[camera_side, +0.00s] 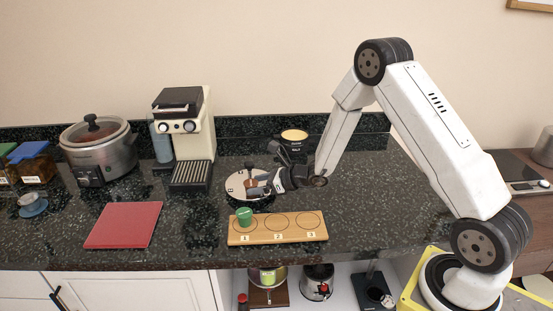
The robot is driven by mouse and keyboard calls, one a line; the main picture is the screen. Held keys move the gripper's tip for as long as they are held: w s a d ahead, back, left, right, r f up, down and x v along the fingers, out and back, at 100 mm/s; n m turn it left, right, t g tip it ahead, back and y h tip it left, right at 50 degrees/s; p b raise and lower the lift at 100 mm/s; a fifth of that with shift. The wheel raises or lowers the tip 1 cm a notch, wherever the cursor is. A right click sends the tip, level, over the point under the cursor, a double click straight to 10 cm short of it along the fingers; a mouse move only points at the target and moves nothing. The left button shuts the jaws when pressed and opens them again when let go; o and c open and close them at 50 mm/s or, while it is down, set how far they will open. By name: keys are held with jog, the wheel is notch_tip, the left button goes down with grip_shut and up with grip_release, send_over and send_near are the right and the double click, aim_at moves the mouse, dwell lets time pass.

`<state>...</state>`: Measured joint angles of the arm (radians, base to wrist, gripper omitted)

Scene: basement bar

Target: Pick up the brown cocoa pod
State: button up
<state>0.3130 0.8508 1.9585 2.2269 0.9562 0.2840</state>
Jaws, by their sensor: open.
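The brown cocoa pod (252,183) appears as a small brown piece on a round pale tray (236,190) in the middle of the counter. My gripper (264,184) reaches in from the right, low over the tray, with its open fingers close beside the brown pod. The gripper hides part of the tray, and I cannot tell whether a finger touches the pod. A green pod (244,217) stands on spot 1 of a wooden board (292,237) in front of the tray. Spots 2 and 3 are empty.
A coffee machine (185,135) and a slow cooker (98,150) stand at the back left. A dark object with a yellow-orange top (294,135) is close behind my gripper. A red board (124,225) lies front left. The counter's front edge is near the wooden board.

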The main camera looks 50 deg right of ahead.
jog(key=shift+x, duration=1.3)
jog(key=c, duration=1)
